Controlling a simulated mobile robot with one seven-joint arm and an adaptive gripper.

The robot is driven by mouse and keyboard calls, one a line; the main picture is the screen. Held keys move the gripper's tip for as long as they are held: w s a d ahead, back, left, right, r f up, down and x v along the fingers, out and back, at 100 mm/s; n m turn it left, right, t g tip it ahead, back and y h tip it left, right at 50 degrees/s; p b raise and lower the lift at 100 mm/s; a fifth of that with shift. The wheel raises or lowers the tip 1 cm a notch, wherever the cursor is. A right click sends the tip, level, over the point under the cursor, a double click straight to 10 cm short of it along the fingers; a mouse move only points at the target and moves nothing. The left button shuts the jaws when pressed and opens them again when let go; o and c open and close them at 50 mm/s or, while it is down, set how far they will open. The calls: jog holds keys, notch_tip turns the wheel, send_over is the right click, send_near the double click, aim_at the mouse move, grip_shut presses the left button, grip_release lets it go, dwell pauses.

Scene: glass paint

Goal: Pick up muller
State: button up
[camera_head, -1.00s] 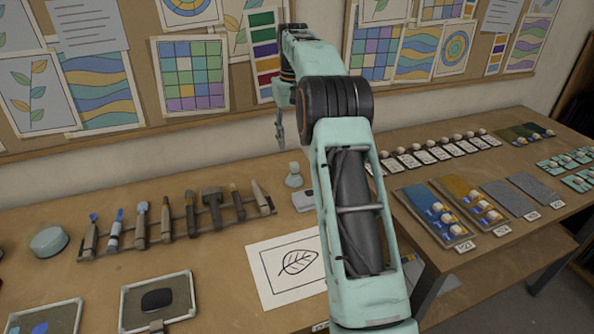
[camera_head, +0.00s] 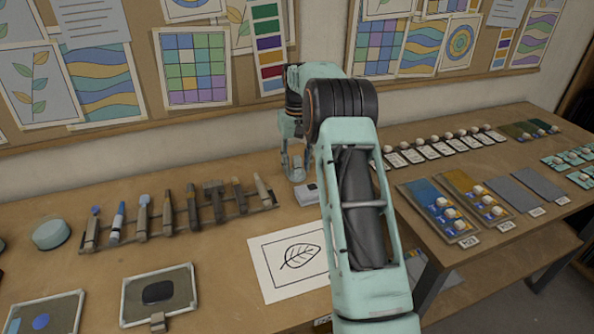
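My gripper (camera_head: 294,173) is low over the back of the table, at the spot where the small pale muller stood a second ago. The muller is now mostly hidden by the gripper, and only pale patches show around the fingers. The fingers appear to be around or right beside its knob. Whether they touch it, or how far they are closed, is too small to tell.
A tool rack (camera_head: 180,218) with several brushes and tools lies left of my gripper. A small pale box (camera_head: 307,194) sits close beside it, with a leaf drawing (camera_head: 291,262) in front. A framed plate (camera_head: 160,295) lies front left. The pinboard wall (camera_head: 240,95) is behind.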

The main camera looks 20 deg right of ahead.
grip_shut()
jog(key=shift+r, duration=0.15)
dwell(0.4)
jog(key=shift+w+r, duration=0.1)
jog(key=shift+r, duration=0.55)
jog(key=s+a+r+b, duration=0.2)
jog(key=s+a+r, duration=0.8)
jog(key=r, duration=0.1)
jog(key=shift+r, duration=0.25)
